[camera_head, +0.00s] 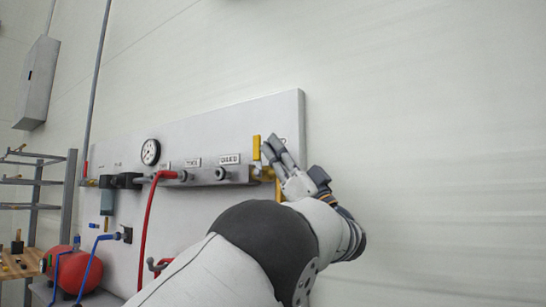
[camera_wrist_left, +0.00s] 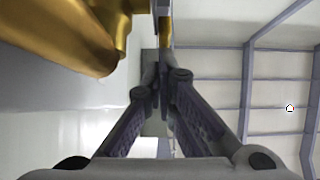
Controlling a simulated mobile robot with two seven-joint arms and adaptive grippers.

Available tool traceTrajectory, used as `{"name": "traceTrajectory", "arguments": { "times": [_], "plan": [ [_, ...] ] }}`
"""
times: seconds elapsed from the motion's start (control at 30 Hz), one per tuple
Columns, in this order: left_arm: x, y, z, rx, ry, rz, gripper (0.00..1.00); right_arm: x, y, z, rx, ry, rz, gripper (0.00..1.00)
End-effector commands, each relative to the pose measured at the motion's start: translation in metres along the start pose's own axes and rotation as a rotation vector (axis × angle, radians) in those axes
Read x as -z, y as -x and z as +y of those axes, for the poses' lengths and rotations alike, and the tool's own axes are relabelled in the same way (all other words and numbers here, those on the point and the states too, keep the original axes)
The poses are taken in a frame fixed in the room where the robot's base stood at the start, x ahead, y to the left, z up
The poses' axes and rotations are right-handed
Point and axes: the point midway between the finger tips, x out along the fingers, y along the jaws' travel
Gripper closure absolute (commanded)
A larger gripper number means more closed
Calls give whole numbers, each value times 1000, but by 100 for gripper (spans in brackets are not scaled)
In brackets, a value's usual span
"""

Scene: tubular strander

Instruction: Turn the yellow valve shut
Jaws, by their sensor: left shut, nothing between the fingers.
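The yellow valve (camera_head: 257,148) is at the right end of the grey manifold on the wall panel. Its yellow handle stands upright, and part of its body is hidden behind my gripper and wrist. My left gripper (camera_head: 270,143) is just right of the handle, with its fingertips close beside it; I cannot tell whether they touch. In the left wrist view the fingers (camera_wrist_left: 163,75) come together with nothing between them, and the brass-yellow valve (camera_wrist_left: 62,32) fills the upper left. My right gripper is not in view.
The panel (camera_head: 285,112) carries a round gauge (camera_head: 150,152), several labels and a red hose (camera_head: 147,225). A red tank (camera_head: 73,272) and a shelf rack (camera_head: 35,180) stand at left. Bare wall lies right of the panel.

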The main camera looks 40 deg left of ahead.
Motion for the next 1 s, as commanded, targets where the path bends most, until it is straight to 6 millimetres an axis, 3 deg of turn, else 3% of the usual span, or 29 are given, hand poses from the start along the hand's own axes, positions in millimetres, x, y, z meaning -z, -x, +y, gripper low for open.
{"name": "traceTrajectory", "arguments": {
  "times": [0.37,0.47,0.8,1.0],
  "plan": [
    [1,-4,-3,9,2,-4,100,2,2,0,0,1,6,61],
    [1,12,-2,5,2,-4,100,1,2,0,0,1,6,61],
    [4,100,0,2,2,1,100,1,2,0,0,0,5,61],
    [5,118,-1,5,3,2,100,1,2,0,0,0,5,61]
  ]
}}
